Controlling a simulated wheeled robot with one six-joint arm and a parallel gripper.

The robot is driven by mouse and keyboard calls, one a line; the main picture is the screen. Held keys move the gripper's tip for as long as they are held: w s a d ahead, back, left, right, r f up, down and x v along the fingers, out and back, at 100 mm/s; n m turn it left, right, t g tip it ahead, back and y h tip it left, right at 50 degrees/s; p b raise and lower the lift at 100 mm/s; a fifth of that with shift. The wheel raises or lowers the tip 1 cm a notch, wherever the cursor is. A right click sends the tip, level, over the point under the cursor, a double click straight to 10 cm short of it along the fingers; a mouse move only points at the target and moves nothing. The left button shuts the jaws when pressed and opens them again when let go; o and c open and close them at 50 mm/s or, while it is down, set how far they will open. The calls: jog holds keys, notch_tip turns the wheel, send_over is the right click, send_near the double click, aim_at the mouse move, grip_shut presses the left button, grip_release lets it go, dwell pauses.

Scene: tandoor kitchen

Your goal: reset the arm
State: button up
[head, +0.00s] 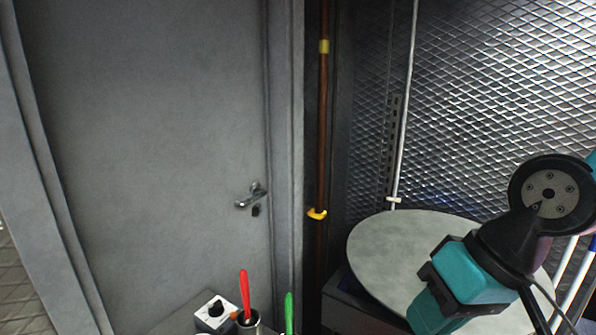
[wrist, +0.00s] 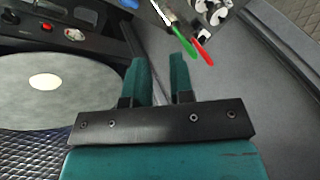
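My gripper (wrist: 159,58) shows in the wrist view with its two teal fingers apart and nothing between them. In the head view my arm comes in from the right, and the teal hand hangs over the round grey top, tilted down to the left. The fingertips are not visible in the head view.
The round grey top (head: 400,250) stands at the right by a diamond-patterned metal wall (head: 510,90). A red handle (head: 244,290) and a green handle (head: 289,308) stick up at the bottom, beside a white box with a black knob (head: 215,311). A grey door (head: 150,140) fills the left.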

jog(key=s+n+g, duration=0.1)
jog(key=s+n, duration=0.3)
jog(key=s, duration=0.2)
jog(key=shift+a+r+g+h, duration=0.3)
jog(key=shift+a+r, duration=0.05)
jog(key=shift+r, duration=0.1)
dwell(0.7)
